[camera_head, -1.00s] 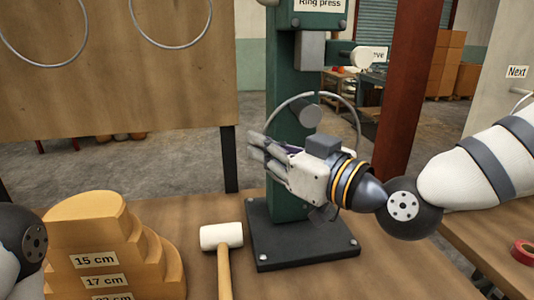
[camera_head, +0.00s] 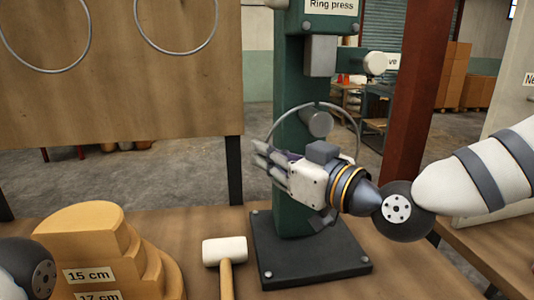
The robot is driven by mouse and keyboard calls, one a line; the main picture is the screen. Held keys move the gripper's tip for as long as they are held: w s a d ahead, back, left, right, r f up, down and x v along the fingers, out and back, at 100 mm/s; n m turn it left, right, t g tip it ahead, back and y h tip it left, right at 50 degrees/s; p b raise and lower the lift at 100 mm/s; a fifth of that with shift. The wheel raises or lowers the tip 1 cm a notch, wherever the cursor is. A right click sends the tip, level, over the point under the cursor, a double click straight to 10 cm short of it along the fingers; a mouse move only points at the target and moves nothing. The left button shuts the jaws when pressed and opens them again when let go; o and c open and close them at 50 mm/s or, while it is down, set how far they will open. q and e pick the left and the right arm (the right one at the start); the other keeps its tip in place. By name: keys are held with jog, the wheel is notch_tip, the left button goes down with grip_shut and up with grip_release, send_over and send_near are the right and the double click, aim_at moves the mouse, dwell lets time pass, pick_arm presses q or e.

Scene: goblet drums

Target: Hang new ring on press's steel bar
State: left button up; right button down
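The ring press (camera_head: 288,95) is a green column on a dark base plate, with a grey steel bar (camera_head: 320,124) sticking out toward me. A thin metal ring (camera_head: 346,112) arches just above the bar, with a small gap at the top. The bar's end shows in front of the ring's plane, so the ring looks to be around it. My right gripper (camera_head: 268,160) is below the bar, its fingers pointing left and seemingly closed on the ring's left side. The ring's lower part is hidden behind the gripper. My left gripper is out of view; only part of that arm shows.
A white-headed mallet (camera_head: 225,252) lies left of the press base (camera_head: 312,255). A stepped wooden block (camera_head: 85,235) with size labels stands at front left. Two rings (camera_head: 90,35) (camera_head: 215,25) hang on the wooden board (camera_head: 120,90). A red-brown post (camera_head: 412,90) stands right of the press.

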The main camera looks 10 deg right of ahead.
jog(key=c, duration=1.7)
grip_release()
